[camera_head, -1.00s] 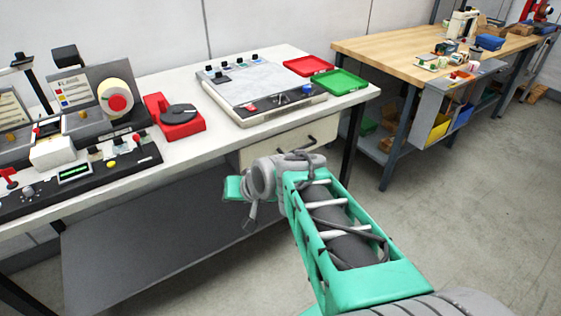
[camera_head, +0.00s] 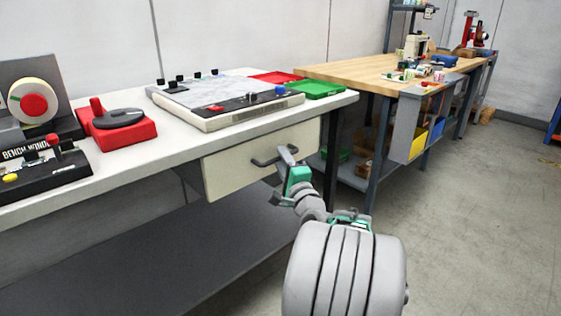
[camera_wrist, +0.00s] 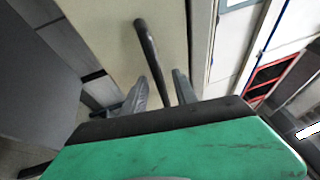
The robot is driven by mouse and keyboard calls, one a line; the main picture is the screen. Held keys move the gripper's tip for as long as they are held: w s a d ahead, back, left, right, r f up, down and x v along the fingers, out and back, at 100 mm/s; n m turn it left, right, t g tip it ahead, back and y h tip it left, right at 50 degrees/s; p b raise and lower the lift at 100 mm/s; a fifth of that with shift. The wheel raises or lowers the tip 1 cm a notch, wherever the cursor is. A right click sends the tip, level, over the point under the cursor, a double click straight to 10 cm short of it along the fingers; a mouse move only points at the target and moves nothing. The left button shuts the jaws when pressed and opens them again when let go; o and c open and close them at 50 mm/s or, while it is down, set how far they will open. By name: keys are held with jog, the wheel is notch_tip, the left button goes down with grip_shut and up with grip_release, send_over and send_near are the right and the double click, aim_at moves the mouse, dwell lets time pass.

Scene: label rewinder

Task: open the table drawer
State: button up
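The table drawer (camera_head: 232,172) has a cream front and sits under the right part of the white table. I see no gap at its top edge. Its dark bar handle (camera_head: 262,162) stands out from the front. My green and grey gripper (camera_head: 280,176) is at the right part of the handle. In the wrist view, the handle (camera_wrist: 147,45) runs between the two grey fingers (camera_wrist: 160,85), with some space showing on both sides. The fingers are apart and do not look clamped on it. The cream drawer front (camera_wrist: 178,35) fills the middle behind it.
The white table (camera_head: 170,150) carries a flat panel device, red and green trays (camera_head: 318,87), and a red unit (camera_head: 115,130). A grey lower shelf (camera_head: 150,250) lies below. A wooden bench (camera_head: 365,72) stands to the right. The floor (camera_head: 470,220) at right is clear.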

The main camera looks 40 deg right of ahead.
jog(key=shift+w+d+r, duration=0.1)
jog(key=shift+w+d, duration=0.1)
jog(key=shift+w, duration=0.35)
jog(key=shift+c, duration=0.5)
grip_shut()
dwell(0.5)
